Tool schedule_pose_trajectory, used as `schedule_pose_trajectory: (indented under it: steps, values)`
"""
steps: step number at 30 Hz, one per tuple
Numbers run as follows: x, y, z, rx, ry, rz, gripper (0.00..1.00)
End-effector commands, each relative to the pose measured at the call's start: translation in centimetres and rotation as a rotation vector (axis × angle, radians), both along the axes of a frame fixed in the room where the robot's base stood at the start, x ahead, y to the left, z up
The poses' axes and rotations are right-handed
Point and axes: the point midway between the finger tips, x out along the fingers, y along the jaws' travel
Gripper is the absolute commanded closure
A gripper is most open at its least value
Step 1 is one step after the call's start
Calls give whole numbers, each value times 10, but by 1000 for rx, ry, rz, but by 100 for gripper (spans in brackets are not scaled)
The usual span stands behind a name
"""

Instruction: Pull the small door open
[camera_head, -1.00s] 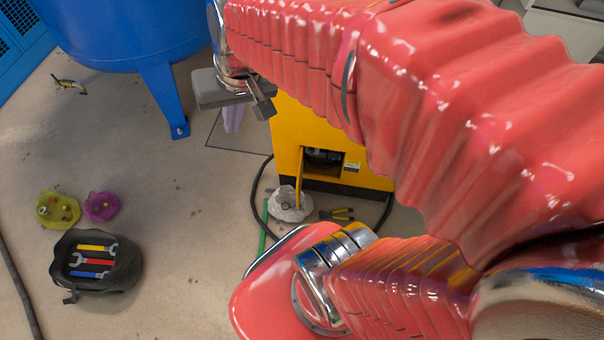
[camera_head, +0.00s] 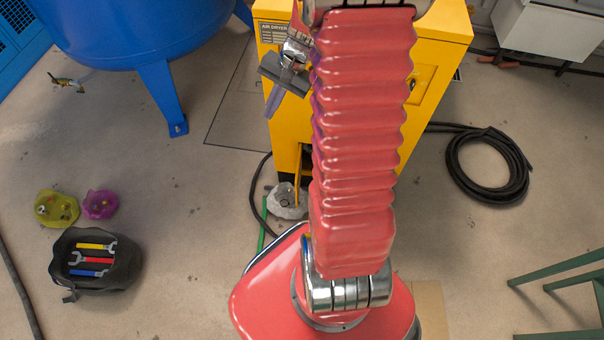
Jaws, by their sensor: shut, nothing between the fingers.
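The yellow air dryer cabinet (camera_head: 283,125) stands at centre, partly behind my arm. A thin yellow panel (camera_head: 299,178), seen nearly edge-on, stands out low on its front; it looks like a small door swung outward. The opening beside it is hidden by my arm. Another small panel (camera_head: 424,88) with a dark latch shows on the cabinet's right part and looks closed. My gripper (camera_head: 274,106) is shut and empty, pointing down in front of the cabinet's upper left. It is above the thin panel; whether it touches the cabinet cannot be told.
A whitish crumpled bag (camera_head: 287,201) lies at the cabinet's foot beside a green rod (camera_head: 264,222). A blue tank leg (camera_head: 165,98) stands to the left. A black bag with wrenches (camera_head: 93,263) lies lower left, a coiled hose (camera_head: 488,165) right. The left floor is mostly open.

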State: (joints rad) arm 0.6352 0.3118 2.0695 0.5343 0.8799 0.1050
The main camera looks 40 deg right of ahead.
Motion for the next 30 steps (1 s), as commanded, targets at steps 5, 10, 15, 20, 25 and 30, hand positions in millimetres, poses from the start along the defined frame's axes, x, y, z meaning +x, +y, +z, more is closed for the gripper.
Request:
schedule_pose_trajectory:
  steps: [5, 10, 15, 20, 25, 30]
  values:
    - [-1, -34, -43, 84, 40, -140, 100]
    - [-6, -64, -85, 161, 73, -273, 100]
    - [-16, -91, -128, 239, 102, -409, 100]
    - [-30, -114, -172, 311, 127, -537, 100]
    - [-48, -134, -219, 389, 152, -674, 100]
    - [-71, -149, -268, 467, 176, -812, 100]
